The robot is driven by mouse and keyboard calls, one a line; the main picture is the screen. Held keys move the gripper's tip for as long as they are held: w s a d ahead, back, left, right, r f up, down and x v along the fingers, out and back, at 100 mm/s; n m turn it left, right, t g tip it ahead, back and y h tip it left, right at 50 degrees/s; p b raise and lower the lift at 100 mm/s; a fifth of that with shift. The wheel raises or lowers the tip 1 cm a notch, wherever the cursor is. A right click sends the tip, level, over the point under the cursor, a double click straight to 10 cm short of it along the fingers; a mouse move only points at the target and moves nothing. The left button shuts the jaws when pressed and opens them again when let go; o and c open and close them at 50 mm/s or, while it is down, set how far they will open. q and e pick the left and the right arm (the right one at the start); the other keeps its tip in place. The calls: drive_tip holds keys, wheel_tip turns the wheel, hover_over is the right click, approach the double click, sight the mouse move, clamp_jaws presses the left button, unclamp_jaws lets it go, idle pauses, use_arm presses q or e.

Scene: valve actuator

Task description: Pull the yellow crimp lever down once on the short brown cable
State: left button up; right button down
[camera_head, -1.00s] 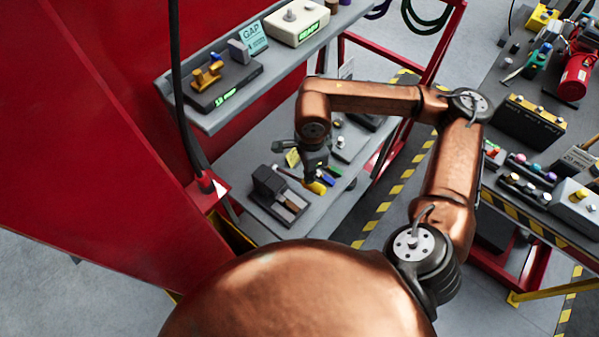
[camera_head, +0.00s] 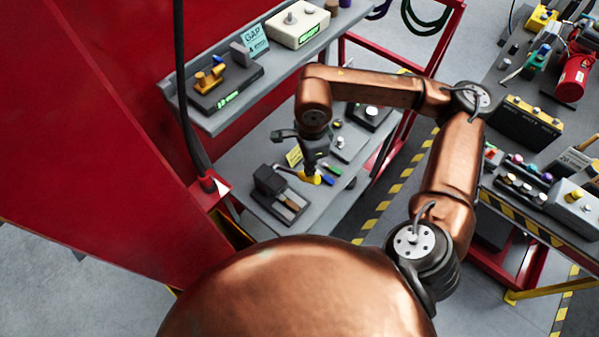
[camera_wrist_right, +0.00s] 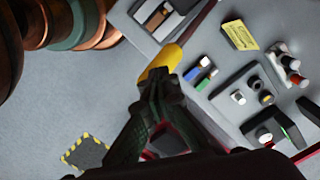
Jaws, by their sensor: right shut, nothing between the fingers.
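The crimp tool (camera_head: 267,181) is a dark block on the lower grey shelf, with a slot beside it. A short brown piece, apparently the cable, lies in the slot (camera_head: 292,202) and shows in the wrist view (camera_wrist_right: 154,21). The yellow lever grip (camera_head: 310,179) sits on a thin reddish rod right of the block; in the wrist view the grip (camera_wrist_right: 160,62) is just beyond my fingertips. My right gripper (camera_head: 313,169) is shut and empty, pointing down at the grip. It overlaps the grip's near end; I cannot tell whether they touch. My left gripper is out of view.
Blue and green pieces (camera_wrist_right: 203,74) lie right of the lever, near a yellow label (camera_wrist_right: 240,35) and a small knob panel (camera_wrist_right: 252,97). The upper shelf (camera_head: 215,122) overhangs at the back left. A red panel (camera_head: 80,120) stands at left.

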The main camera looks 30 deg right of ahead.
drive_tip(key=shift+r+p, duration=0.85)
drive_tip(key=shift+r, duration=1.2)
